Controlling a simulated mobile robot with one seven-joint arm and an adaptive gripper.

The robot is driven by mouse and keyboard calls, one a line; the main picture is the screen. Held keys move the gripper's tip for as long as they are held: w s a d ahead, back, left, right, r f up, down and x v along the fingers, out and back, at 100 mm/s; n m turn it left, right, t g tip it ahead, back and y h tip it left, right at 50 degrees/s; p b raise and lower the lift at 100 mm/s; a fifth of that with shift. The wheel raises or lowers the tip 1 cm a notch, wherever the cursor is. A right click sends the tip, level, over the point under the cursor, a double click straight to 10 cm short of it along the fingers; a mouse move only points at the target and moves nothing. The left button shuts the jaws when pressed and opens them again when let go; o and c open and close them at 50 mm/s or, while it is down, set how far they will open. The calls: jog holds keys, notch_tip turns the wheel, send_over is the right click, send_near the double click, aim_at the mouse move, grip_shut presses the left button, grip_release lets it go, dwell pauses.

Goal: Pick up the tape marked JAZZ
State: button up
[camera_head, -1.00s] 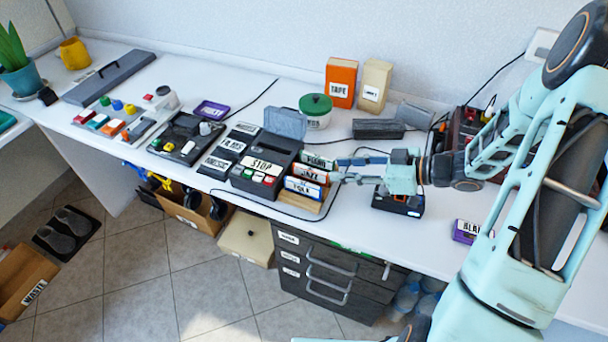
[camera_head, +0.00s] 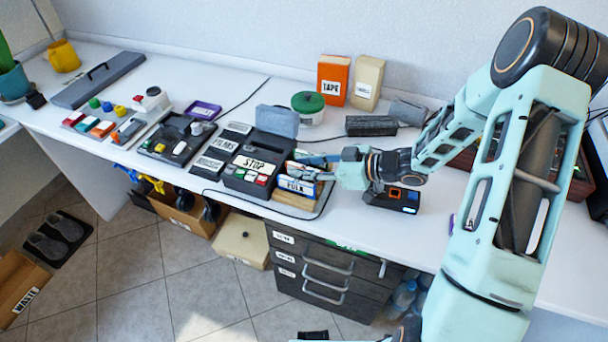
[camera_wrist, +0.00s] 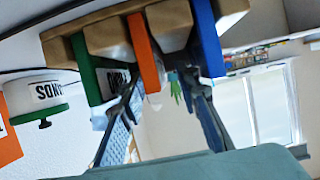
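The tape rack (camera_wrist: 88,21) holds a green tape (camera_wrist: 85,66), an orange tape (camera_wrist: 143,52) and a blue tape (camera_wrist: 208,38) in the wrist view. In the head view the blue tape (camera_head: 298,185) reads FOLK in front. The orange middle tape bore the JAZZ label in the earlier head frame; its label is now mostly hidden by my fingers. My gripper (camera_wrist: 160,76) is open, with one finger on each side of the orange tape. In the head view my gripper (camera_head: 302,165) reaches over the rack from the right. I cannot tell whether the fingers touch any tape.
A black player (camera_head: 262,160) marked STOP stands just left of the rack. A dark device (camera_head: 398,198) sits below my wrist. A white pot with a green lid (camera_head: 308,104), an orange TAPE box (camera_head: 334,80) and a cream box (camera_head: 367,82) stand behind.

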grip_shut()
